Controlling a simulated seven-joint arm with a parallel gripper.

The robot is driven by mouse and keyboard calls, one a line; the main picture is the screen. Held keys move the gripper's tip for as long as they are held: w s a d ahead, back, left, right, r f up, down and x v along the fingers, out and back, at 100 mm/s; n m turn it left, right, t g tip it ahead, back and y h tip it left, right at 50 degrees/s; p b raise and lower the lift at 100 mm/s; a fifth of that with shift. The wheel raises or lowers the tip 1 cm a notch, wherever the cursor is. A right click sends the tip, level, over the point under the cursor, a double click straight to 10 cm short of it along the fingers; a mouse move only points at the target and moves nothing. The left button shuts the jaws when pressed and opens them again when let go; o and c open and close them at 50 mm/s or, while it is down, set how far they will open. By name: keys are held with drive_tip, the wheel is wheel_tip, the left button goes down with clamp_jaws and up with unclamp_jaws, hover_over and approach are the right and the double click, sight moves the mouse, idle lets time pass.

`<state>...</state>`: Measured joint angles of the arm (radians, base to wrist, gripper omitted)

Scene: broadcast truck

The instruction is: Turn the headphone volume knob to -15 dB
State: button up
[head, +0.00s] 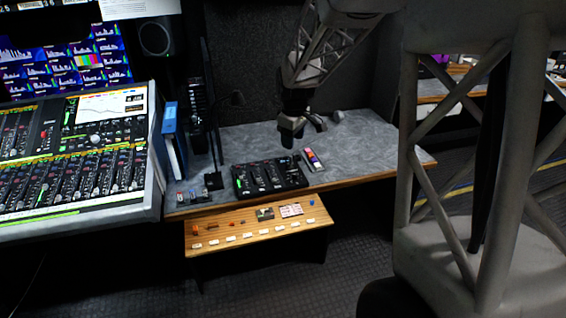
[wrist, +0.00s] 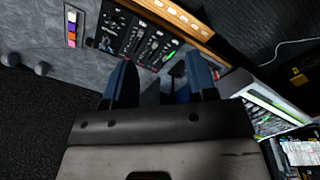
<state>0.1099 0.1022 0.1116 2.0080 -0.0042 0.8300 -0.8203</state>
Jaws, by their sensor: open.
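A black control box (head: 270,178) with several knobs and small green lights lies at the front of the grey desk. It also shows in the wrist view (wrist: 138,38), beyond my fingertips. The headphone volume knob is too small to pick out, and its setting cannot be read. My gripper (head: 303,130) hangs above the desk, behind and a little right of the box, apart from it. In the wrist view my two blue fingers (wrist: 161,80) are spread with nothing between them.
A strip of coloured blocks (head: 313,159) lies right of the box. A wooden shelf (head: 235,220) with white tags sits lower in front. A blue binder (head: 171,140) and a large mixing console (head: 75,165) stand left. Bare desk (head: 365,140) lies to the right.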

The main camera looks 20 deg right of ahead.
drive_tip(key=w+d+f+n, duration=0.2)
drive_tip(key=w+f, duration=0.4)
drive_tip(key=w+d+f+n, duration=0.1)
drive_tip(key=w+d+f, duration=0.2)
drive_tip(key=w+f, duration=0.35)
drive_tip(key=n+g, duration=0.1)
drive_tip(key=n, duration=0.1)
hover_over(295, 174)
wheel_tip(295, 174, down, 10)
drive_tip(key=shift+f, duration=0.1)
drive_tip(key=shift+f, duration=0.15)
drive_tip(key=shift+f, duration=3.8)
drive_tip(key=c, duration=0.9)
